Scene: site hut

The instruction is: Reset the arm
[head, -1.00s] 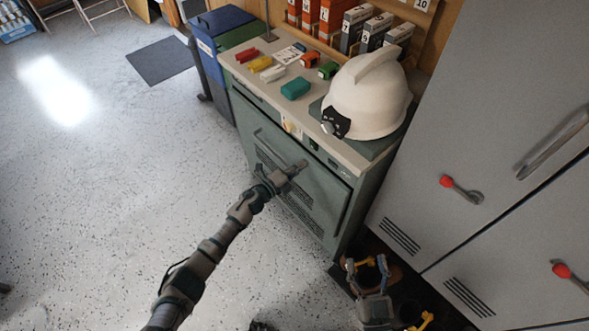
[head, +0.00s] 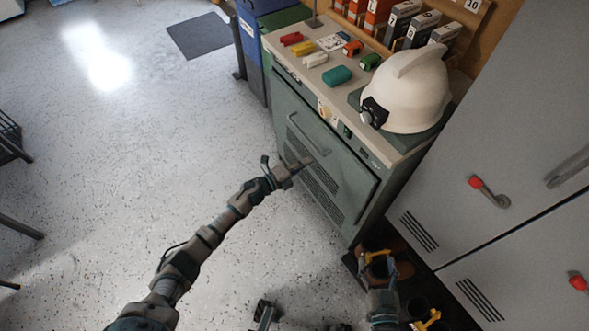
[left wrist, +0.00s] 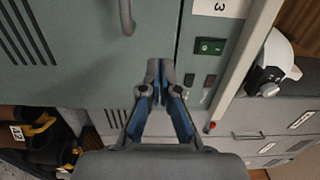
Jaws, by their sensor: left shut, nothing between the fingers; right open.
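My left arm (head: 203,243) reaches in from the bottom left of the head view. My left gripper (head: 303,162) is shut and empty, in front of the green cabinet's door (head: 345,195), near the lower end of its bar handle (head: 307,135). I cannot tell from the head view whether it touches the door. In the left wrist view its fingertips (left wrist: 160,72) are together before the cabinet front, between the handle and a green switch (left wrist: 210,46). My right gripper (head: 381,268) is low at the bottom right, open, over dark boots with yellow loops that partly blend with it.
On the cabinet top stand a white helmet (head: 408,92) with a lamp, a teal block (head: 337,76) and several small coloured items. Grey lockers (head: 470,150) with red-knobbed handles rise at the right. The speckled floor (head: 120,150) at left is mostly clear.

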